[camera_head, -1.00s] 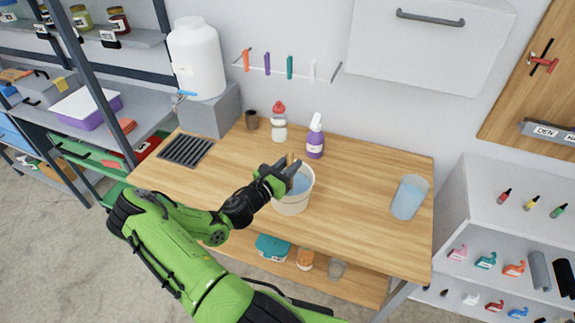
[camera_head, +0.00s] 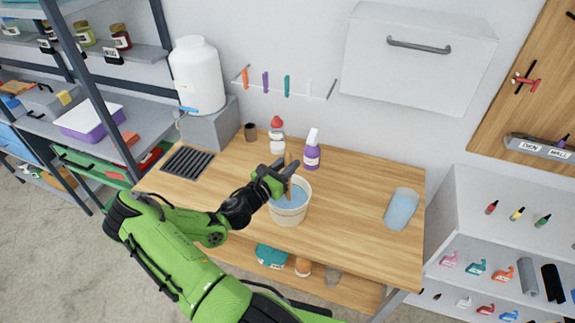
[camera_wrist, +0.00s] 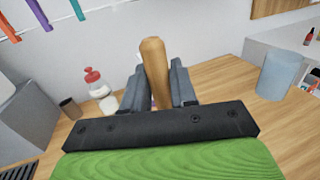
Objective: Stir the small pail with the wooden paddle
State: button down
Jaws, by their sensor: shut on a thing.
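The small pail (camera_head: 289,213) is cream-coloured, stands upright on the wooden table and has blue liquid in it. My gripper (camera_head: 288,172) is above the pail's rim, shut on the wooden paddle (camera_head: 289,180). The paddle stands roughly upright over the pail, and its lower end is hidden by the pail and liquid. In the wrist view the paddle's rounded handle end (camera_wrist: 154,62) shows between the two grey fingers of my gripper (camera_wrist: 158,85). The pail is not visible in the wrist view.
On the table (camera_head: 345,235) are a red-capped bottle (camera_head: 277,138), a purple spray bottle (camera_head: 312,152), a small brown cup (camera_head: 250,132), a dark grate (camera_head: 188,162) and a clear blue container (camera_head: 401,209). A white jug (camera_head: 197,75) stands on a grey block. The table's right front is clear.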

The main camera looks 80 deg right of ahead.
aim_at(288, 154)
jog(key=shift+r+p, duration=1.95)
jog(key=shift+r, duration=0.5)
jog(key=shift+r+p, duration=1.15)
jog(key=shift+r, duration=0.45)
jog(key=shift+f, duration=0.1)
